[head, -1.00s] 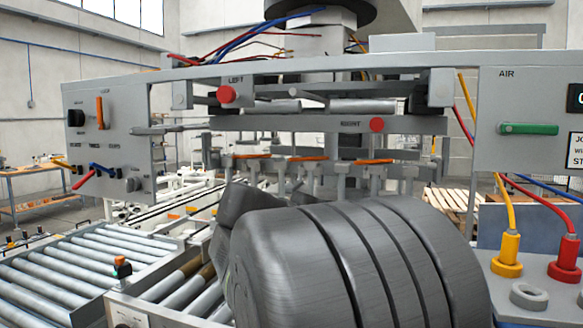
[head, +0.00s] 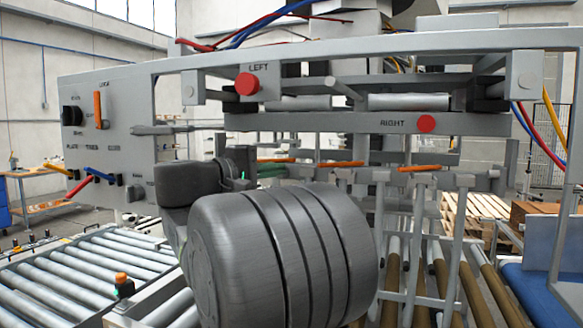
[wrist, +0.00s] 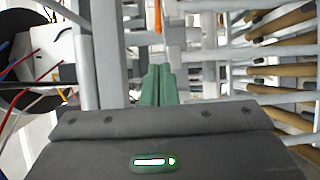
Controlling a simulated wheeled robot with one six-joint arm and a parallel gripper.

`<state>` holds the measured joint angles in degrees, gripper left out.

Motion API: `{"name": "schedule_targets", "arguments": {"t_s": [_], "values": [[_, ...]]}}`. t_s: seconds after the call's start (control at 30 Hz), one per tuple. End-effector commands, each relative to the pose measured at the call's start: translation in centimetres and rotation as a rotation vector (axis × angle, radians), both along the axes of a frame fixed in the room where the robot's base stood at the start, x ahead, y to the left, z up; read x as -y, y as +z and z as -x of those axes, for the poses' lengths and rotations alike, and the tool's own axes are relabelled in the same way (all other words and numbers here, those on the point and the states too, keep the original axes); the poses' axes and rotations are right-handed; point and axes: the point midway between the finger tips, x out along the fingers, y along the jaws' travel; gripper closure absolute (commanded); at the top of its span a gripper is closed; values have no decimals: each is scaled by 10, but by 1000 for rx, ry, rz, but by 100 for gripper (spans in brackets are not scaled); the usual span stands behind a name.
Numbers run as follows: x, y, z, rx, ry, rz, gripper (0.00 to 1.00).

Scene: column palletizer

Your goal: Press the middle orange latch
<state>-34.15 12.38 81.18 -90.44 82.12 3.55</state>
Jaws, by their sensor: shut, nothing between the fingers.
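Three orange latches sit in a row on the grey frame's lower rail: a left one (head: 275,160), the middle orange latch (head: 340,164) and a right one (head: 418,168). My gripper (head: 270,171) has green fingers and is shut and empty. In the head view its fingers are just below the left latch, to the left of the middle one, partly hidden by my arm. In the wrist view the shut fingers (wrist: 158,72) point at an orange latch (wrist: 157,16), with a visible gap. I cannot tell which latch that is.
Red buttons marked LEFT (head: 247,84) and RIGHT (head: 425,124) are on the frame above the latches. An orange handle (head: 98,110) is on the left panel. Roller conveyors (head: 85,265) lie at the lower left. Thin vertical posts (head: 460,240) stand below the rail.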

Motion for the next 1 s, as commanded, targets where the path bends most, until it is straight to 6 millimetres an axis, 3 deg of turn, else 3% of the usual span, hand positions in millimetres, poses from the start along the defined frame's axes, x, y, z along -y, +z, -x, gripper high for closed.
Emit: {"name": "schedule_targets", "arguments": {"t_s": [0.53, 1.0], "values": [[61, 1, -54, -2, -4, 1, 100], [70, 0, -63, -1, -1, -1, 100]]}}
